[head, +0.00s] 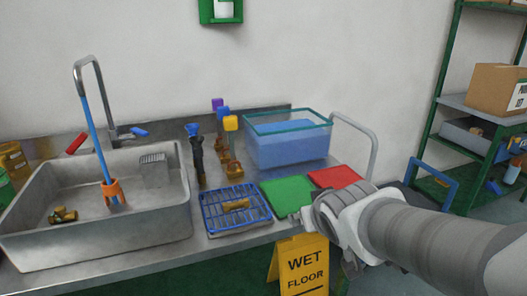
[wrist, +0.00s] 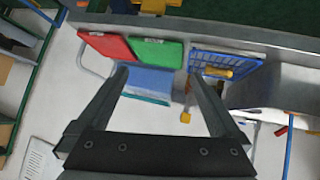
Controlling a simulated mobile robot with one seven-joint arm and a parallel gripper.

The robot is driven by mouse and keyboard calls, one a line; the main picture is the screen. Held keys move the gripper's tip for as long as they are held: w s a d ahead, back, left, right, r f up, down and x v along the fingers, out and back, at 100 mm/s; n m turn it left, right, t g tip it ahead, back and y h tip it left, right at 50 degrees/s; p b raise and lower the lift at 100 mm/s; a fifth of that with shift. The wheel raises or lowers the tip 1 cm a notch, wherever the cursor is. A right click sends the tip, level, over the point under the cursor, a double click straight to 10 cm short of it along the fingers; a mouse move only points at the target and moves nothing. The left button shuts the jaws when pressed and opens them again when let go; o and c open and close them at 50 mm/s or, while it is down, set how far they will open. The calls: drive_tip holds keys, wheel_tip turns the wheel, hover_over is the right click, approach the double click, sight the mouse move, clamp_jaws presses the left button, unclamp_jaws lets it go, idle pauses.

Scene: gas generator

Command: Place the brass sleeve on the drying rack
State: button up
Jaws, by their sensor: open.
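A small brass cylinder, which looks like the brass sleeve (head: 236,205), lies on its side on the blue wire drying rack (head: 252,218) on the counter. The sleeve (wrist: 217,72) and the rack (wrist: 248,64) also show in the wrist view, right of my fingers. My gripper (wrist: 160,78) is open with nothing between its fingers. In the head view my arm reaches in from the right; its end is in front of the counter's right part, right of the rack and apart from it. The fingers are not clear there.
The sink (head: 100,235) at left holds another brass piece (head: 63,215) and a blue-handled brush (head: 105,160). Green (head: 288,194) and red (head: 336,177) mats lie right of the rack. A blue-filled tank (head: 288,142) stands behind. A yellow wet-floor sign (head: 303,265) stands in front.

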drive_tip(key=s+r+m+g, duration=0.1)
drive_tip(key=s+g, duration=0.3)
drive_tip(key=s, duration=1)
drive_tip(key=shift+s+d+r+m+y, duration=0.15)
drive_tip(key=shift+s+d+m+y, duration=0.05)
drive_tip(key=shift+s+m+y, duration=0.1)
wheel_tip(320, 180, up, 20)
drive_tip(key=p, duration=2)
